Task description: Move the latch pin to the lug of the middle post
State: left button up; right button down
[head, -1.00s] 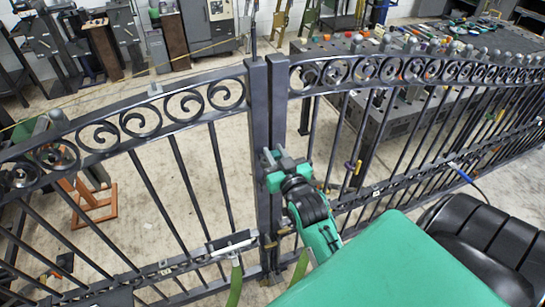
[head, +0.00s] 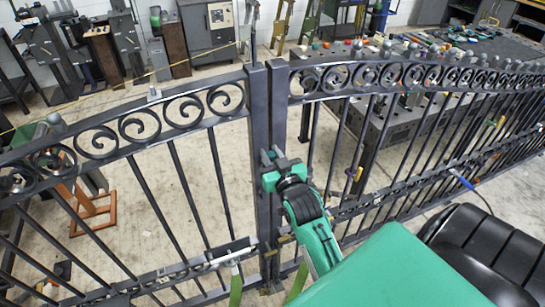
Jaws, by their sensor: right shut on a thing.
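The gate's two dark upright posts stand side by side at the centre, a left post (head: 257,110) and a right post (head: 279,105). Small brass-coloured fittings (head: 286,239) show lower down by the posts; I cannot tell which is the middle post's lug. My left gripper is not in view.
Scrolled gate panels spread left (head: 140,124) and right (head: 420,76) of the posts. A cluttered workbench (head: 385,125) stands behind the right panel. A black seat (head: 480,250) is at the lower right.

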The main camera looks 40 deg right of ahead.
aim_at(261, 146)
jog(key=shift+f+b+x, duration=0.2)
jog(key=shift+b+x, duration=0.15)
jog(key=shift+x, duration=0.45)
jog(key=shift+f+b+x, duration=0.2)
jog(key=shift+b+x, duration=0.2)
jog(key=shift+x, duration=0.45)
jog(key=shift+f+b+x, duration=0.2)
jog(key=shift+b+x, duration=0.15)
jog(key=shift+x, duration=0.45)
jog(key=shift+f+b, duration=1.35)
jog(key=shift+b, duration=0.05)
jog(key=shift+f+b, duration=0.6)
jog(key=shift+f, duration=0.8)
jog(key=c, duration=1.1)
grip_release()
jog(key=b+v, duration=0.4)
jog(key=v, duration=0.9)
jog(key=shift+s, duration=0.35)
